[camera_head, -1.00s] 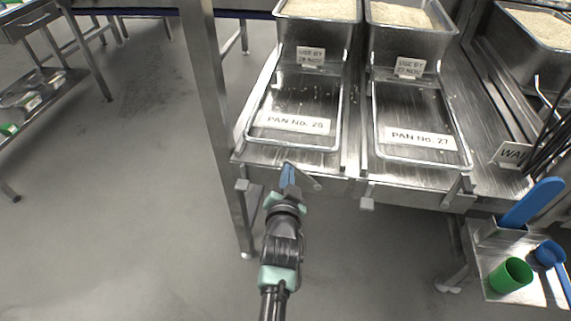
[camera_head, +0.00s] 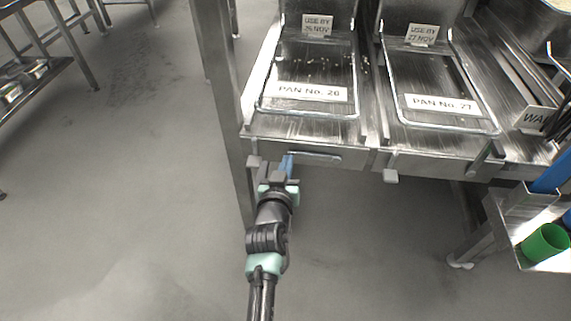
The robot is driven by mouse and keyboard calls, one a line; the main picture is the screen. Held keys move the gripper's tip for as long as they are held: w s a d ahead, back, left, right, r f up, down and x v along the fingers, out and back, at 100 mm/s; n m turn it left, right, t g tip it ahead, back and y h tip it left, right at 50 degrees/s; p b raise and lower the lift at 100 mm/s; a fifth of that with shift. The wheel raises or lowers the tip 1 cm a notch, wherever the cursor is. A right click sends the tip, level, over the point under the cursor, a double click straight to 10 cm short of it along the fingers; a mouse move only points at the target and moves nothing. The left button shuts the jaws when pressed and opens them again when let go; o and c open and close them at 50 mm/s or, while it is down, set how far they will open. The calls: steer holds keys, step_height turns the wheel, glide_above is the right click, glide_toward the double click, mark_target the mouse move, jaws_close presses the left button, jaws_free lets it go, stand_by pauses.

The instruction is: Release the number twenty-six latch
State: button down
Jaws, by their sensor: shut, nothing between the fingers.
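The number twenty-six latch (camera_head: 318,156) is a thin metal bar on the front rail below the pan labelled "PAN No. 26" (camera_head: 268,104). It lies nearly level along the rail, its left end close to my fingers. My gripper (camera_head: 287,160) has blue fingers that are shut with nothing between them. The fingertips are at the rail by the latch's left end; whether they touch it I cannot tell. The number twenty-seven latch (camera_head: 487,156) stands tilted on the rail below the pan labelled "PAN No. 27" (camera_head: 448,127).
Small metal blocks stick out of the rail, one left of my gripper (camera_head: 254,161) and one to its right (camera_head: 391,176). A steel leg (camera_head: 225,90) stands at left. A holder at right carries a green cup (camera_head: 545,243).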

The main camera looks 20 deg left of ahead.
steer(key=shift+f, duration=0.1)
stand_by(0.6)
step_height(320, 180, up, 5)
steer(key=p, duration=0.4)
steer(key=f+v, duration=0.1)
steer(key=v, duration=0.8)
steer(key=shift+s+a+p, duration=0.35)
steer(key=shift+s, duration=0.25)
